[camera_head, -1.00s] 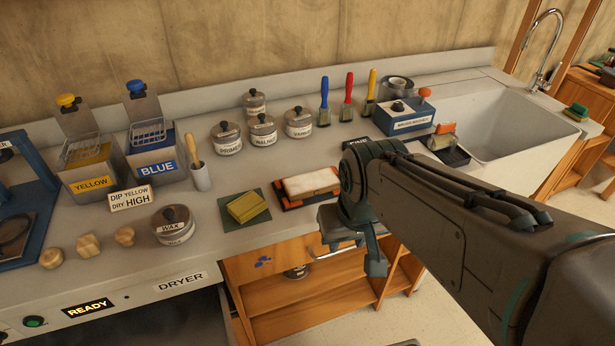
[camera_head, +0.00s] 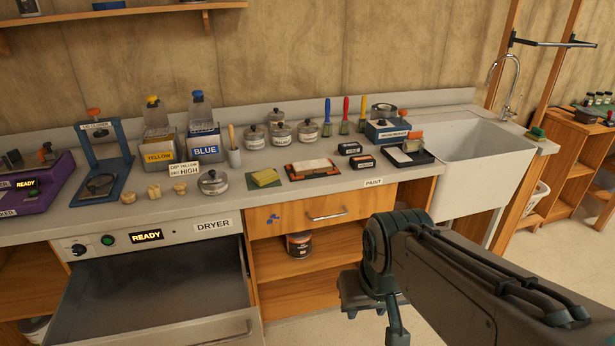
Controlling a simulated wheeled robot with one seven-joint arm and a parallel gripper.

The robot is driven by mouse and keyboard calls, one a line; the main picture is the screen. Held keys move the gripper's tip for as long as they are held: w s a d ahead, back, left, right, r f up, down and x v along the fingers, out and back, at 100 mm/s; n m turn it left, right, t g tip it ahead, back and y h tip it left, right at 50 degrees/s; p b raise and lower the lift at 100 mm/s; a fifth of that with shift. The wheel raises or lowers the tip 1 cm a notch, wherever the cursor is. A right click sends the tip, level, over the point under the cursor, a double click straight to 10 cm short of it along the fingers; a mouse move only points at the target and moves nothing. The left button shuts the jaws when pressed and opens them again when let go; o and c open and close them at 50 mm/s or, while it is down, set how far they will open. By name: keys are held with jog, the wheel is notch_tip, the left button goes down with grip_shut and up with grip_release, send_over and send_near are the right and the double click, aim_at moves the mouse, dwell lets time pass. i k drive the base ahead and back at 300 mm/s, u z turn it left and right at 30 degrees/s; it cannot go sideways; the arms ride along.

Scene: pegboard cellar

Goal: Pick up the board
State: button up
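No thing in view is plainly marked as the board. A pale flat block (camera_head: 312,168) lies on an orange and black base at the counter's front edge; I cannot tell if it is the board. My gripper (camera_head: 375,308) hangs at the end of my arm at lower right, in front of the shelves and below counter height. It is apart from everything on the counter. Its fingers are seen partly from behind, and I cannot tell how far apart they are. Nothing shows held in it.
The dryer drawer (camera_head: 160,290) stands pulled out at lower left, seemingly empty. The counter holds a yellow block on a green pad (camera_head: 264,177), a lidded tin (camera_head: 213,183), small labelled boxes (camera_head: 362,162) and a black tray (camera_head: 420,156). A sink (camera_head: 470,165) is at right. Floor shows at lower right.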

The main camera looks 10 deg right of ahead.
aim_at(322, 164)
jog(key=u, duration=0.3)
jog(key=k, duration=0.2)
jog(key=z, duration=1.2)
jog(key=i, duration=1.1)
jog(key=u, duration=0.35)
jog(key=i, duration=0.85)
jog(key=u, duration=1.1)
jog(key=i, duration=0.35)
jog(key=u, duration=0.35)
